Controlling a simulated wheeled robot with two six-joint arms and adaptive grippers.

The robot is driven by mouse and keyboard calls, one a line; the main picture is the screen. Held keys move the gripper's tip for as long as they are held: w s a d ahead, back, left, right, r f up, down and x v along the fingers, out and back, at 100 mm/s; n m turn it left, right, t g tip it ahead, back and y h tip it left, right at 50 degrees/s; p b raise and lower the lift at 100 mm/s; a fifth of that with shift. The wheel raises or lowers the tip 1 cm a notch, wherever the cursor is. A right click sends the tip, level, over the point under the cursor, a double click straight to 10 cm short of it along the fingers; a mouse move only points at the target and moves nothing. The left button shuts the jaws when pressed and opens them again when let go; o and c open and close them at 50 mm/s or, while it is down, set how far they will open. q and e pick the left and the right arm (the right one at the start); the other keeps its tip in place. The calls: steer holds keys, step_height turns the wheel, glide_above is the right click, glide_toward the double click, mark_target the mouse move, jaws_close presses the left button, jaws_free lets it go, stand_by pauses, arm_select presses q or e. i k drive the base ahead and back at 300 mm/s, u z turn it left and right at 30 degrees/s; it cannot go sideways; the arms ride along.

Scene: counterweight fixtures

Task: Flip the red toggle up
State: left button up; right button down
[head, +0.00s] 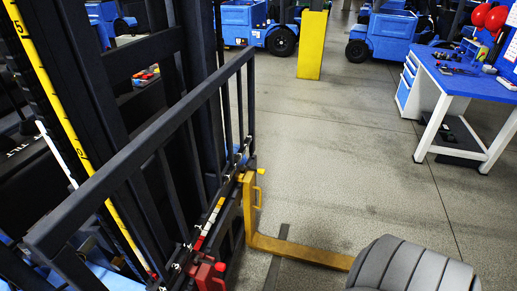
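A red fitting (208,272), which may be the red toggle, sits low on the black forklift carriage near the bottom edge of the head view. It is small and partly cut off from clear sight, so I cannot tell whether its lever is up or down. The yellow fork (300,250) hangs on the carriage to its right and reaches along the floor. Neither of my grippers is in view, so nothing shows near the red fitting.
A black load guard (150,165) and mast fill the left side. A blue workbench (465,82) is at the right, a yellow post (312,45) at the back. The middle floor is clear.

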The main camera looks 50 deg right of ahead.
mark_target(220, 266)
steer(key=z, duration=1)
steer(key=k, duration=0.5)
steer(key=z, duration=1.8)
steer(key=i, duration=0.95)
steer(key=u, duration=1.75)
